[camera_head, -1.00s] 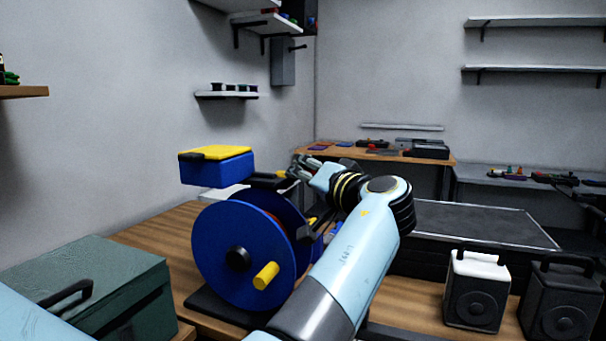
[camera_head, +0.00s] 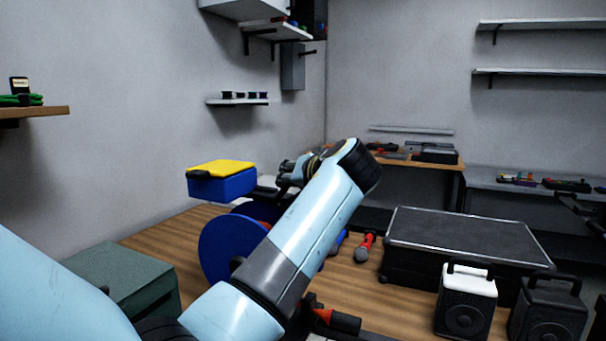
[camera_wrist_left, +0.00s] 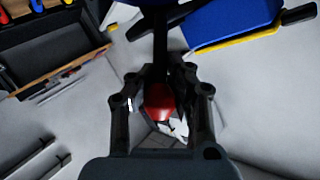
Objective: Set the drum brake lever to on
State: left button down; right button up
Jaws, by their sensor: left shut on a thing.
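The blue cable drum (camera_head: 228,248) stands on the wooden bench, partly hidden behind my left arm. In the left wrist view, a lever with a red knob (camera_wrist_left: 158,103) and a dark stem sits between the fingers of my left gripper (camera_wrist_left: 168,82). The gripper is shut on this lever near the knob. In the head view my left gripper (camera_head: 286,174) is small, above and behind the drum, and the lever is hidden there. I cannot read the lever's on or off marking.
A blue box with a yellow lid (camera_head: 222,180) is beside my left gripper. A green case (camera_head: 125,275) stands at left. A large black case (camera_head: 465,240) and two speakers (camera_head: 466,300) stand at right. Red and blue microphones (camera_head: 364,248) lie on the bench.

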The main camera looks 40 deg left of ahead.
aim_at(275, 197)
pick_arm(q)
jog(key=a+h+p, duration=0.1)
jog(key=p, duration=0.1)
jog(key=a+r+n+h+p, duration=0.1)
jog(key=h+p, duration=0.1)
jog(key=a+n+h+p, duration=0.1)
jog(key=p, duration=0.1)
jog(key=shift+s+r, duration=0.35)
jog(key=shift+s+a+f+n+h+p, duration=0.1)
jog(key=shift+a+n+h+p, duration=0.15)
jog(key=shift+h+p, duration=0.45)
jog(key=shift+a+f+n+h+p, duration=0.1)
jog(key=shift+a+n+h+p, duration=0.15)
jog(key=shift+h+p, duration=0.4)
pick_arm(e)
notch_tip(275, 197, up, 10)
jog(key=a, duration=0.1)
jog(key=shift+w+f, duration=0.15)
jog(key=shift+f, duration=0.05)
pick_arm(q)
jog(key=c, duration=1)
grip_release()
jog(key=shift+c, duration=0.2)
pick_arm(e)
jog(key=shift+a, duration=0.15)
pick_arm(q)
jog(key=v, duration=1.2)
jog(key=shift+s, duration=0.15)
jog(key=shift+d+f, duration=0.1)
jog(key=shift+f, duration=0.05)
